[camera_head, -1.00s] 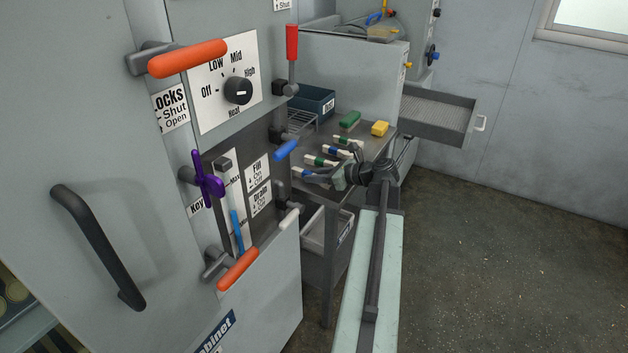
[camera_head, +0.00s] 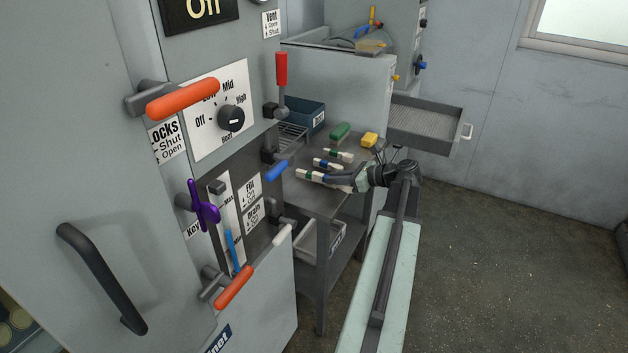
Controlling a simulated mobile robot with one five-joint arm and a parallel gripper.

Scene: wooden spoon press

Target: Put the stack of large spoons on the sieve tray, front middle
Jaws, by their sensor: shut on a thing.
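My gripper (camera_head: 352,181) is at the right edge of the grey table. It is shut on a pale stack with a blue band (camera_head: 334,179), taken as the stack of large spoons; the jaws partly hide it. Its left end lies close to a green-banded stack (camera_head: 307,175), and I cannot tell whether they touch or how high it is held. The sieve tray (camera_head: 430,118) is an open mesh-bottomed drawer, pulled out at the back right. It looks empty and is apart from my gripper.
On the grey table (camera_head: 318,206) lie another blue-banded stack (camera_head: 328,164), a green-banded one (camera_head: 338,155), a green block (camera_head: 340,131) and a yellow block (camera_head: 370,139). A cabinet with protruding handles (camera_head: 183,99) stands at left. The floor at right is clear.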

